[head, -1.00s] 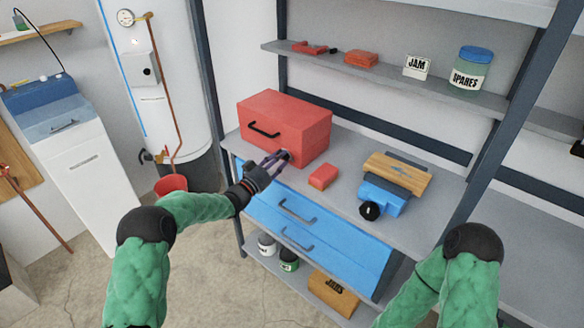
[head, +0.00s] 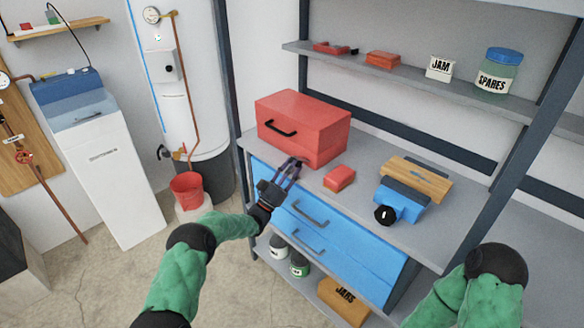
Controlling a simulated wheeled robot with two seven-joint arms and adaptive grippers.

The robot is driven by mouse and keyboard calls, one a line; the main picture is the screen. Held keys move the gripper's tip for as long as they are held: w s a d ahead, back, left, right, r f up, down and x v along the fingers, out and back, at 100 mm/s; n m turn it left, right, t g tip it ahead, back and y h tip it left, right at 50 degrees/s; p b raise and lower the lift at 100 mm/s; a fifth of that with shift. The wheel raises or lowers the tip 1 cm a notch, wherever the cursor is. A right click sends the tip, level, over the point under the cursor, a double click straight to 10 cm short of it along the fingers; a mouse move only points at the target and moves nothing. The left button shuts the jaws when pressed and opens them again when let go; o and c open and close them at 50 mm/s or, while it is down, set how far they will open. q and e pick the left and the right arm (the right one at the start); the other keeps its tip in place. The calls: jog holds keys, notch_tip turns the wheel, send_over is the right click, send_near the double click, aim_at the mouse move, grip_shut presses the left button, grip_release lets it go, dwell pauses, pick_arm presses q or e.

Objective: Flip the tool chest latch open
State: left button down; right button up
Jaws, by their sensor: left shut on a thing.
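The red tool chest (head: 325,128) stands on the grey top of the workbench, with its lid down and a black handle (head: 280,129) on its front. The latch (head: 308,158) is a small dark part low on the front, mostly hidden by my fingers. My left gripper (head: 295,166) has its purplish fingers at the chest's lower front edge, closed on the latch. Its exact position is too small to tell. My right arm shows at the lower right, but its gripper is out of view.
A small red box (head: 339,178) lies right of the chest. A blue tool with a black knob (head: 398,200) and a wooden board (head: 415,179) are farther right. Blue drawers (head: 325,238) are below the bench top. A shelf (head: 420,82) with jars runs above.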

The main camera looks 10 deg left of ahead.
pick_arm(q)
jog(key=shift+s+f, duration=0.1)
jog(key=shift+f, duration=0.25)
jog(key=c, duration=1.2)
grip_release()
jog(key=shift+c, duration=0.2)
jog(key=o, duration=0.5)
jog(key=shift+s+a+r, duration=0.1)
jog(key=shift+r, duration=0.1)
jog(key=shift+r, duration=0.15)
